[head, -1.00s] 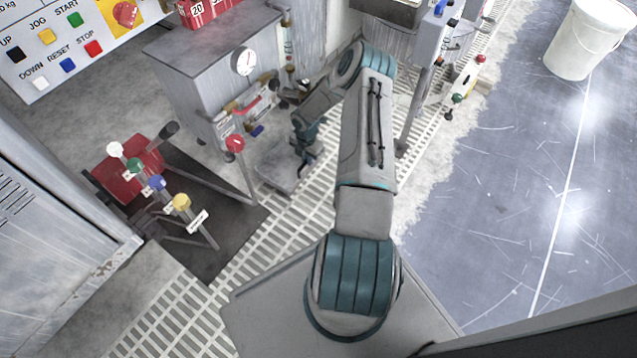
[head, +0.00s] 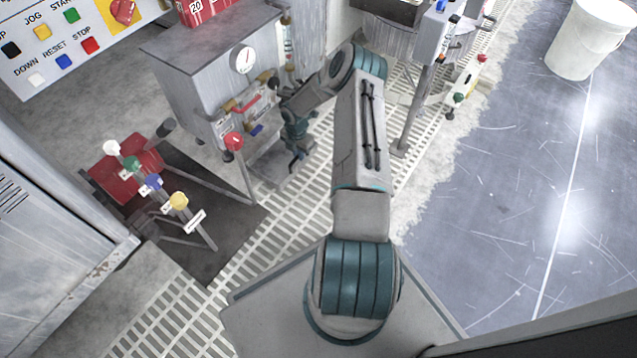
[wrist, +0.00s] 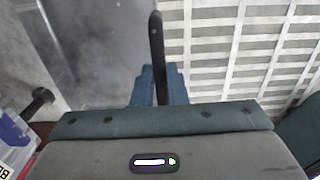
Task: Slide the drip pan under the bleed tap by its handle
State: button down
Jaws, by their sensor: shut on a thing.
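The drip pan (head: 268,172) is a flat grey tray on the floor at the foot of the grey cabinet, partly hidden by my gripper. In the wrist view the pan (wrist: 105,45) fills the upper left, and its dark bar handle (wrist: 156,45) runs along its right side. My gripper (head: 299,160) is low at the pan's right side. In the wrist view its blue fingers (wrist: 158,88) are shut on the handle. Valve fittings with a red lever (head: 245,106) and a small blue part (head: 257,130) are on the cabinet front, above the pan. I cannot tell which is the bleed tap.
The grey cabinet (head: 185,85) stands behind the pan. Slatted grating (head: 285,215) is clear in front. A grey post (head: 412,110) stands to the right.

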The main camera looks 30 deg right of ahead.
jog(key=shift+w+a+b, duration=0.2)
jog(key=shift+w+a, duration=0.05)
jog(key=shift+w, duration=0.3)
jog(key=shift+w+a+b, duration=0.2)
jog(key=shift+w+a, duration=0.05)
jog(key=shift+w, duration=0.3)
jog(key=w, duration=0.1)
jog(key=w+a, duration=0.1)
jog(key=w, duration=0.1)
jog(key=w+a, duration=0.1)
jog(key=shift+w, duration=0.3)
jog(key=c, duration=1.4)
grip_release()
jog(key=shift+o, duration=0.2)
notch_tip(320, 180, up, 14)
jog(key=p, duration=0.6)
